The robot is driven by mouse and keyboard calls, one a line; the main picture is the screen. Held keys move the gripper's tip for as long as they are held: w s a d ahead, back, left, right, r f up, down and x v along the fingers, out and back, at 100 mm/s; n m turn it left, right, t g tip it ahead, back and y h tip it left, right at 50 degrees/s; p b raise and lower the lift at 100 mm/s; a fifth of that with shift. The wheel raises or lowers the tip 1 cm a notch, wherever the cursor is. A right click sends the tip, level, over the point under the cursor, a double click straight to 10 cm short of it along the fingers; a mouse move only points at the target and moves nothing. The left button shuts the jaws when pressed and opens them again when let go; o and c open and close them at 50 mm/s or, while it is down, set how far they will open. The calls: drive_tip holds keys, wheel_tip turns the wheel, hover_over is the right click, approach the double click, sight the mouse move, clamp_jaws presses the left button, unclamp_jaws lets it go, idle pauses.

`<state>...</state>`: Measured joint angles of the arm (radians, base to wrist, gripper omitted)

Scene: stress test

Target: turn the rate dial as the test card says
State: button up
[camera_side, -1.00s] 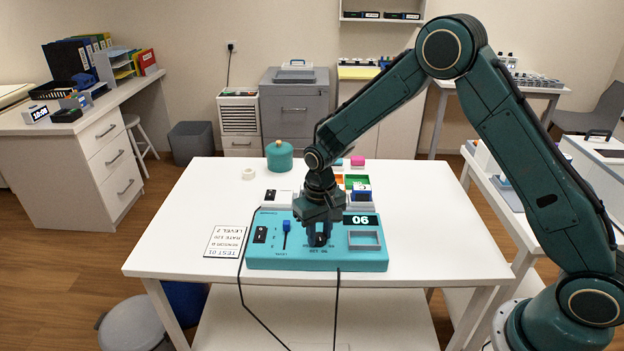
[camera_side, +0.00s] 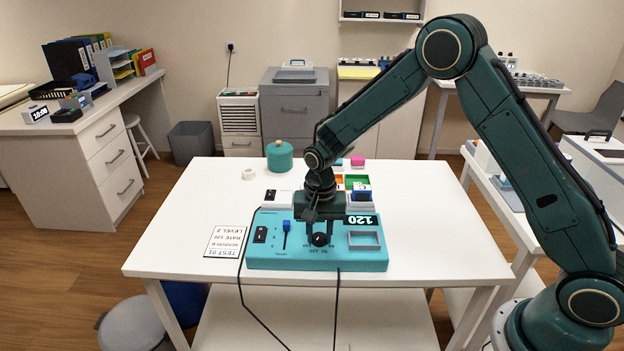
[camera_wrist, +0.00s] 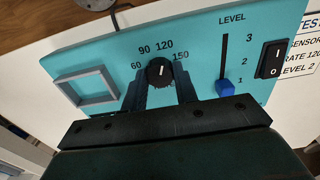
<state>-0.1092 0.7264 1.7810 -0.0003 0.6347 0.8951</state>
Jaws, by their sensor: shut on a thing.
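The teal test box (camera_side: 270,262) lies on the white table. My gripper (camera_side: 320,238) points down with its fingers on either side of the black rate dial (camera_side: 320,240), shut on it. In the wrist view the dial (camera_wrist: 160,72) sits between the fingertips (camera_wrist: 160,84), its white mark pointing at about 120 on a scale of 60, 90, 120 and 150.
The blue level slider (camera_wrist: 226,88) is at the 1 end of its slot. A black rocker switch (camera_wrist: 271,60) is beside it. A grey square frame (camera_side: 364,240) is on the box. Coloured bins (camera_side: 358,180) and a teal canister (camera_side: 279,155) stand behind. Cables hang over the table's front.

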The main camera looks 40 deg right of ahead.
sight(320, 236)
drive_tip(key=shift+r, duration=0.1)
drive_tip(key=o, duration=1)
drive_tip(key=shift+r, duration=0.1)
wheel_tip(320, 236, up, 14)
drive_tip(key=shift+f, duration=0.2)
drive_tip(key=shift+r, duration=0.1)
idle(0.3)
